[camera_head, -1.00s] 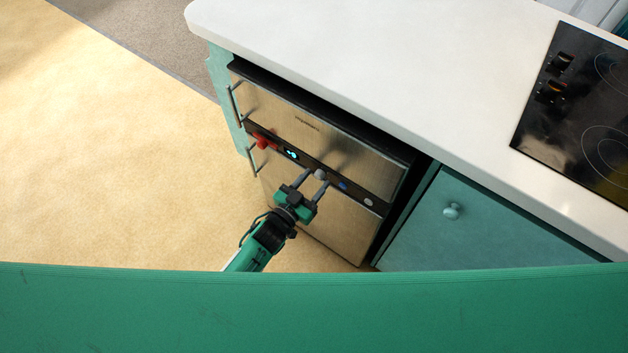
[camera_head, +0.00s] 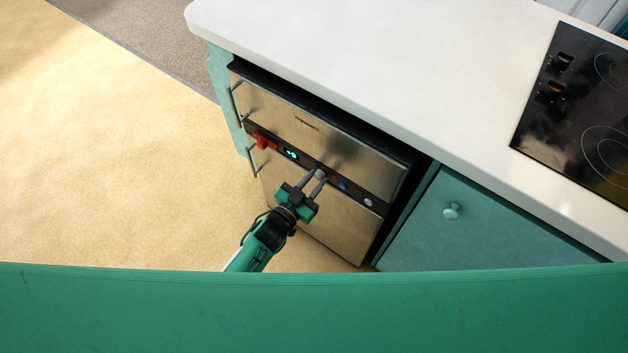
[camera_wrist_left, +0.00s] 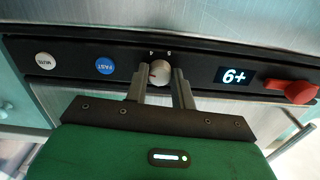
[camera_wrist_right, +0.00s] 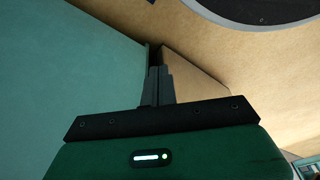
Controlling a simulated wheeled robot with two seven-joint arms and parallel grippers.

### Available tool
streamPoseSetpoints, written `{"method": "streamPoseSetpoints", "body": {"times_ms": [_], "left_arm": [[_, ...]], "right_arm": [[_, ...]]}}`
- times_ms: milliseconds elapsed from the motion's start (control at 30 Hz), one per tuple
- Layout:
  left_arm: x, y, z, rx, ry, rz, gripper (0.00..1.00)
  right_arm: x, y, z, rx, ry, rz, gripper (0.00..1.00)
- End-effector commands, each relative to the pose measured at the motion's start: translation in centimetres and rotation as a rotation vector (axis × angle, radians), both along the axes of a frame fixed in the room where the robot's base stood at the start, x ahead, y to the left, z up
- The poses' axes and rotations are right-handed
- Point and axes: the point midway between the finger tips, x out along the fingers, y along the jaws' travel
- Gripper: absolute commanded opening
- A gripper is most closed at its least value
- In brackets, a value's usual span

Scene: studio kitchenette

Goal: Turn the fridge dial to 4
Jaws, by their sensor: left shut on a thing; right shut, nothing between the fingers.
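The fridge (camera_head: 340,221) is a steel unit under the counter with a dark control strip across its front. The light grey dial (camera_wrist_left: 159,73) sits mid-strip, with the numbers 4 and 5 printed beside it in the left wrist view. The dial's top also shows in the head view (camera_head: 320,174). My left gripper (camera_wrist_left: 160,82) is shut on the dial, one finger on each side. In the head view the left gripper (camera_head: 312,184) reaches the strip from below. My right gripper (camera_wrist_right: 157,75) is shut and empty, away from the fridge dial.
A blue FAST button (camera_wrist_left: 104,66) and a white MUTE button (camera_wrist_left: 45,61) are on the strip's other side. A white counter (camera_head: 400,80) overhangs the fridge. Open floor lies left.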

Motion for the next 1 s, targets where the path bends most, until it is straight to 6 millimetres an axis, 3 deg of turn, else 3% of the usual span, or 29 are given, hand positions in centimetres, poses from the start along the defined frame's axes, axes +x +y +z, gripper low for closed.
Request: {"method": "streamPoseSetpoints", "body": {"times_ms": [433,767,1000], "left_arm": [[0.0,0.1,-0.1,0.292,-0.211,0.000,0.03],[0.0,0.1,-0.1,0.502,-0.364,0.000,0.03],[0.0,0.1,0.0,0.598,-0.433,0.000,0.03]], "right_arm": [[-0.3,0.0,-0.4,-0.002,0.009,0.000,0.00],[0.6,0.2,1.1,0.003,-0.007,0.000,0.00],[0.1,0.3,1.6,0.004,0.004,-0.001,0.00]]}}
